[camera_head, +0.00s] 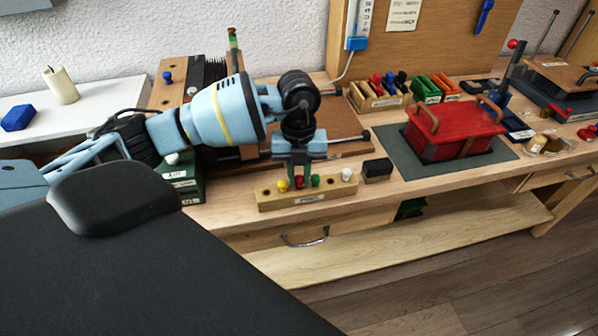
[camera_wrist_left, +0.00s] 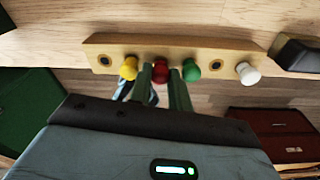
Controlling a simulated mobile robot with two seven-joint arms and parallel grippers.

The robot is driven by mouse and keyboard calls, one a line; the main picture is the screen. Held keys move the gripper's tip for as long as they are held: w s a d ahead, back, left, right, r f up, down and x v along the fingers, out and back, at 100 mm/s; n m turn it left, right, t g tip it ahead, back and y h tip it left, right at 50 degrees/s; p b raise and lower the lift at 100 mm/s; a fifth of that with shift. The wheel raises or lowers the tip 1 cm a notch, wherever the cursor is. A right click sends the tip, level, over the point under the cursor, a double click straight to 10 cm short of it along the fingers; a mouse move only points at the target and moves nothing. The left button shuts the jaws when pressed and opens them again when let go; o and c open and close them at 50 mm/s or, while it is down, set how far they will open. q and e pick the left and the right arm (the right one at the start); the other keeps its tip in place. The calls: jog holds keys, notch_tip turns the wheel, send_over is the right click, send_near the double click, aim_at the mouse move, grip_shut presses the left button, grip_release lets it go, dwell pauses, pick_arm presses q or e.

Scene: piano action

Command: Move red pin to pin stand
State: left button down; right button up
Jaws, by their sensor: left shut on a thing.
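The pin stand (camera_head: 275,202) is a pale wooden bar near the front edge of the bench. It also shows in the wrist view (camera_wrist_left: 180,46). The red pin (camera_head: 299,181) is at the stand, between a yellow pin (camera_head: 282,185) and a green pin (camera_head: 315,181). A white pin (camera_head: 347,174) is at the right end. My left gripper (camera_head: 299,173) points down over the stand, shut on the red pin (camera_wrist_left: 160,94), one finger on each side. The red pin's lower end is hidden, so I cannot tell how deep it sits. My right gripper is not in view.
A small black block (camera_head: 377,170) lies right of the stand. A red case (camera_head: 452,132) stands on a grey mat further right. A green box (camera_head: 183,181) is left of the stand. Dark holes (camera_wrist_left: 215,64) in the stand are empty.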

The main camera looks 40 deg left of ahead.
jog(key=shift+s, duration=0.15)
pick_arm(q)
jog(key=c, duration=1.2)
grip_release()
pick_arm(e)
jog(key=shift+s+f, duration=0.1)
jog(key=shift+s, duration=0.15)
pick_arm(q)
jog(key=shift+o, duration=0.8)
jog(key=shift+r+p, duration=0.6)
jog(key=shift+r, duration=0.45)
jog(key=shift+r+p, duration=1.4)
jog(key=shift+r, duration=1.35)
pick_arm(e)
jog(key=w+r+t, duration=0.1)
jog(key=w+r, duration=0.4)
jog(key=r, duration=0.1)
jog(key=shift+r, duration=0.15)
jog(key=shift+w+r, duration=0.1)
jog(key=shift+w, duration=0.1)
